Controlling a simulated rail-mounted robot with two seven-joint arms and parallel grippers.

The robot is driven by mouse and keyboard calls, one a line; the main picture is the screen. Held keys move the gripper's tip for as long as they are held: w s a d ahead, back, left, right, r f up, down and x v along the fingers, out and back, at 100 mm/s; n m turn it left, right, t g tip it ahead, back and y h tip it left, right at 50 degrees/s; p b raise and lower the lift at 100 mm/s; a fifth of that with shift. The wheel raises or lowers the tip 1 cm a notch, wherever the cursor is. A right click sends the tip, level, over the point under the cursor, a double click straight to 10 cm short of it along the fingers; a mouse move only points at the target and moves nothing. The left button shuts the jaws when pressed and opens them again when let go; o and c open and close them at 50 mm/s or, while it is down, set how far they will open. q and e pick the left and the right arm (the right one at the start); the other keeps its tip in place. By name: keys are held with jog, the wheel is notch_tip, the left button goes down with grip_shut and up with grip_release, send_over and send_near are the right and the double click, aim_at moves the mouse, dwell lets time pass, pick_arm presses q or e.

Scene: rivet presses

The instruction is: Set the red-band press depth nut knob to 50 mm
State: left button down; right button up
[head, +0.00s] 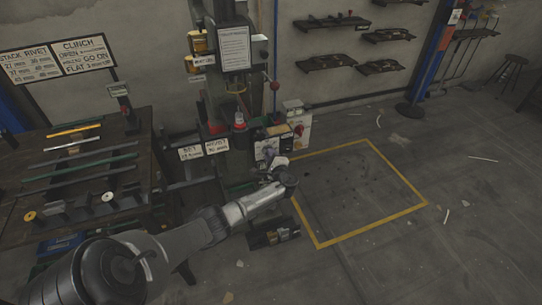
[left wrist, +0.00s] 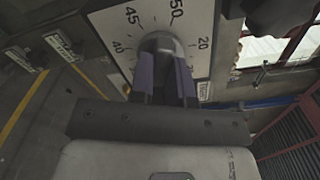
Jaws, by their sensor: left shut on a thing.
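The depth nut knob (left wrist: 162,48) is a dark grey knob on a white dial plate (left wrist: 117,24) in the left wrist view. The dial shows 40, 45, 50 and 20 around it. My left gripper (left wrist: 165,78) has its two purplish fingers on either side of the knob and is shut on it. The fingers hide part of the knob and the lower dial. The knob's exact reading is unclear. In the head view my left gripper (head: 274,168) is at the front of the press (head: 217,82). My right gripper is not in view.
A workbench (head: 20,228) with several bars stands at the left. Small white signs (head: 217,146) stand beside the press. A dark bin (head: 272,233) lies below my arm. The yellow-outlined floor (head: 360,190) is clear.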

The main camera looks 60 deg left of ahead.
pick_arm(q)
jog(key=c, duration=1.1)
grip_release()
jog(key=shift+s+d+p, duration=0.3)
jog(key=shift+d+p, duration=0.3)
jog(key=shift+d, duration=1.7)
jog(key=shift+s+d+p, duration=0.25)
jog(key=shift+d+p, duration=0.4)
jog(key=shift+d, duration=1.65)
jog(key=shift+s+d+p, duration=0.3)
jog(key=shift+d+p, duration=0.3)
jog(key=shift+d, duration=1.7)
